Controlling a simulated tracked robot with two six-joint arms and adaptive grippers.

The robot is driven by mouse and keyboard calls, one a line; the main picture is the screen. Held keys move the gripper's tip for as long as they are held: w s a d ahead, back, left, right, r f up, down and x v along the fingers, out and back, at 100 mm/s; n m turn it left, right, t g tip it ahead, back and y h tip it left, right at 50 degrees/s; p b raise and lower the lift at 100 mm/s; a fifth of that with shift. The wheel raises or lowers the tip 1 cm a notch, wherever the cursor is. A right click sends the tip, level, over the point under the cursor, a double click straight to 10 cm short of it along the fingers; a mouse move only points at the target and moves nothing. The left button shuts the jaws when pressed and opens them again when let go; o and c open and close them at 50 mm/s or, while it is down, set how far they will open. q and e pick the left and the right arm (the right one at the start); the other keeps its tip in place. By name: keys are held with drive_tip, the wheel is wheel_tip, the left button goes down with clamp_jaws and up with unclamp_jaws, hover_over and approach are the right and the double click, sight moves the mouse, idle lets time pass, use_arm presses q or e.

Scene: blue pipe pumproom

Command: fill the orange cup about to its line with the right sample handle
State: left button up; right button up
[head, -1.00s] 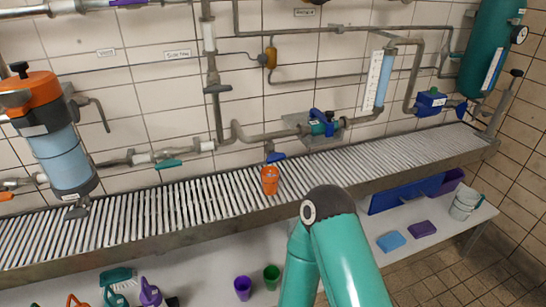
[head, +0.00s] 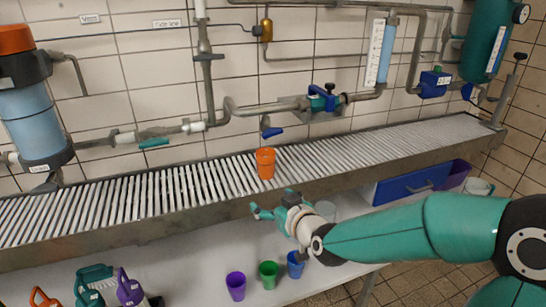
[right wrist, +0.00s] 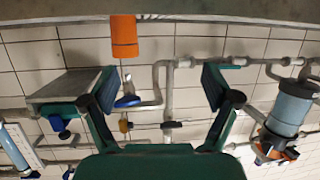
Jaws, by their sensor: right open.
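The orange cup (head: 265,163) stands upright on the slatted drain bench, just below the blue sample handle (head: 272,132). The handle hangs at the end of a short pipe outlet on the wall. My right gripper (head: 274,208) is open and empty in front of the bench edge, below the cup and apart from it. The right wrist view looks upside down: the orange cup (right wrist: 124,38) is at the top, the blue handle (right wrist: 127,100) under it, both between the spread fingers (right wrist: 152,90). I cannot see the cup's contents. My left gripper is out of view.
The slatted bench (head: 160,197) runs along the tiled wall, with a raised front rim. A green handle (head: 154,142) is on the pipe to the left. Purple (head: 235,285), green (head: 268,274) and blue (head: 295,264) cups stand on the lower shelf. The bench beside the cup is clear.

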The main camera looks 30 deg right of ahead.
sight(274, 135)
drive_tip(key=s+d+r+t+h+b, duration=0.25)
drive_tip(key=d+r, duration=0.25)
drive_tip(key=r, duration=0.5)
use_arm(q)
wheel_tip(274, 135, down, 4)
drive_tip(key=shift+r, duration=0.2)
use_arm(e)
drive_tip(key=shift+t, duration=0.35)
drive_tip(key=x, duration=1.6)
